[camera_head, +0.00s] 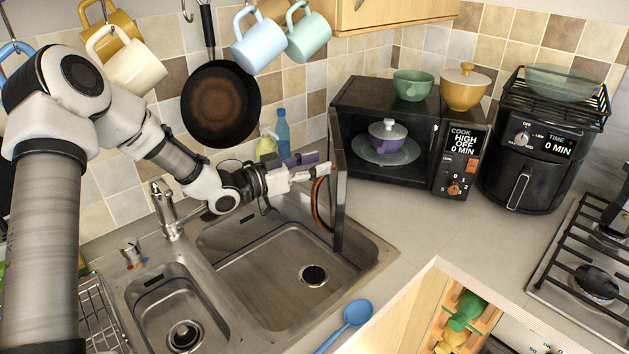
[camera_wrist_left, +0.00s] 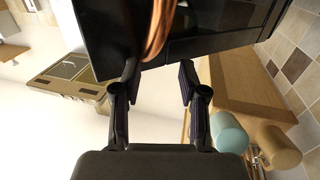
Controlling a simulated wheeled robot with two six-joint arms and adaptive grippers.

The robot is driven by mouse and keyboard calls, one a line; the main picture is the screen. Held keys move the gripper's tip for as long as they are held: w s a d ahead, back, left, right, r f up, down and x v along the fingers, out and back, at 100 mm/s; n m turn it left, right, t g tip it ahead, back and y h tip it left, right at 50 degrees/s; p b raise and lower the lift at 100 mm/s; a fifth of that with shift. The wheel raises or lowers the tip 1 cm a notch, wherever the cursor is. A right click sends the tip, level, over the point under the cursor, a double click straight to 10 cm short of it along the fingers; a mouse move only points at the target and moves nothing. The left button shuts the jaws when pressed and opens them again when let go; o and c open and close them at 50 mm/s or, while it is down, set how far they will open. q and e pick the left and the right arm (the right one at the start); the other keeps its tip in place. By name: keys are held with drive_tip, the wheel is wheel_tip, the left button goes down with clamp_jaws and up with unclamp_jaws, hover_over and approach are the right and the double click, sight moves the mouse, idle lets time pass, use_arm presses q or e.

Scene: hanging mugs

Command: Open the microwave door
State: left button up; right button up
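The black microwave (camera_head: 349,100) stands on the counter against the tiled back wall. Its door (camera_head: 339,190) is swung wide open and shows nearly edge-on, reaching out over the sink's right side. A copper-coloured curved handle (camera_head: 318,204) is on the door's left face. My left gripper (camera_head: 322,170) is at that face, by the upper part of the handle. In the left wrist view the two fingers (camera_wrist_left: 158,78) are apart with nothing between them. The handle (camera_wrist_left: 160,27) and dark door (camera_wrist_left: 112,35) lie just beyond the tips. I cannot tell whether they touch. My right gripper is not in view.
Inside the microwave, a purple lidded pot (camera_head: 388,136) sits on a glass plate (camera_head: 372,151). A green bowl (camera_head: 412,86) and yellow pot (camera_head: 464,92) stand on top. An air fryer (camera_head: 524,165) is to the right. The sink (camera_head: 280,260) lies below my left arm.

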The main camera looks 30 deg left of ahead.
use_arm(q)
drive_tip(key=shift+w, duration=0.1)
drive_tip(key=shift+a+r, duration=0.1)
drive_tip(key=s+a+p, duration=0.3)
drive_tip(key=a+p, duration=0.3)
drive_tip(key=a, duration=0.2)
drive_tip(key=shift+a, duration=0.2)
idle(0.4)
